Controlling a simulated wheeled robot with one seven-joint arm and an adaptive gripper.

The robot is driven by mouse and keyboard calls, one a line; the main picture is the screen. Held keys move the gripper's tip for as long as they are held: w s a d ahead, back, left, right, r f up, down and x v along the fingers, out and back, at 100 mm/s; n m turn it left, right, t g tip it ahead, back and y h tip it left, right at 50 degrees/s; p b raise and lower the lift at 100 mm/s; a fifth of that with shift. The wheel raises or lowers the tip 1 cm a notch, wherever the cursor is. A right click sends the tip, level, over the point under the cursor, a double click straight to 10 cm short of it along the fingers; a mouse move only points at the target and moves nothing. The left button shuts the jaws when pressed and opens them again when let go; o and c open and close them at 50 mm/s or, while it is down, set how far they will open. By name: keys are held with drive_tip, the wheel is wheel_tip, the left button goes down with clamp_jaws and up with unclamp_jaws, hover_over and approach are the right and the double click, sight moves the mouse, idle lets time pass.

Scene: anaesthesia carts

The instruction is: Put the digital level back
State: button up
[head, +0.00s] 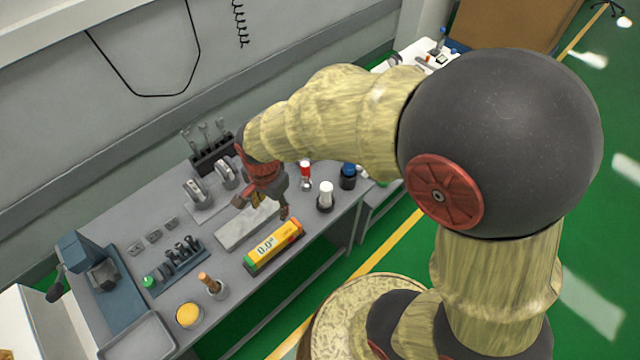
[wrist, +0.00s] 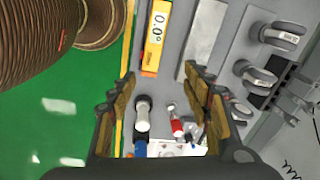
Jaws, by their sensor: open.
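The digital level (head: 272,246) is a yellow-orange bar with a 0.0° display. It lies near the front edge of the grey workbench, with a dark strip along its front side. The level also shows at the top of the wrist view (wrist: 154,38), partly cut off by the frame.
A pale flat plate (head: 238,231) lies behind the level. White (head: 325,195), red-and-white (head: 305,176) and blue-black (head: 348,176) bottles stand to the right. Micrometers (head: 197,192) stand behind. A yellow-topped jar (head: 189,316) and grey tray (head: 137,338) are front left.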

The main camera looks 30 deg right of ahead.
drive_tip(key=s+d+r+n+t, duration=0.1)
drive_tip(key=s+d+r+n, duration=0.2)
drive_tip(key=r, duration=0.4)
drive_tip(key=s+d+r+n+t, duration=0.2)
drive_tip(key=s+d+r+n, duration=0.1)
drive_tip(key=s+r+n, duration=0.2)
drive_tip(key=s+d+r+n+t, duration=0.1)
drive_tip(key=s+d+r+n, duration=0.2)
drive_tip(key=r, duration=0.5)
drive_tip(key=shift+s+d+r+n+t, duration=0.3)
drive_tip(key=shift+s+r+n, duration=0.1)
drive_tip(key=shift+s, duration=0.45)
drive_tip(key=shift+f+b, duration=0.4)
drive_tip(key=shift+f, duration=0.1)
